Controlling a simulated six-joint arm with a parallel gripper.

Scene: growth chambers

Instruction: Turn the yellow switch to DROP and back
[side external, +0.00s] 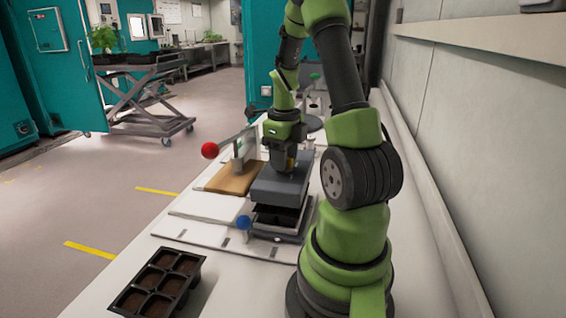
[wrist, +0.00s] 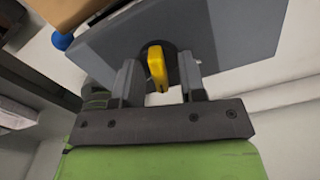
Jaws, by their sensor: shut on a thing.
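The yellow switch (wrist: 157,68) sits on a dark round base on the grey face of a box-like unit (wrist: 235,35). In the wrist view my gripper (wrist: 160,76) has one finger on each side of it and is shut on it. The exact contact is partly hidden by the fingers. In the side view my gripper (side external: 288,156) points down onto the top of the grey unit (side external: 272,191), and the switch is mostly hidden there. No DROP marking is readable in either view.
Below the grey unit is a black tray (side external: 276,222). A blue ball knob (side external: 243,222) and a red ball on a lever (side external: 210,150) stand to the left. A black cell tray of soil (side external: 160,280) lies at the front. A wall (side external: 480,130) runs along the right.

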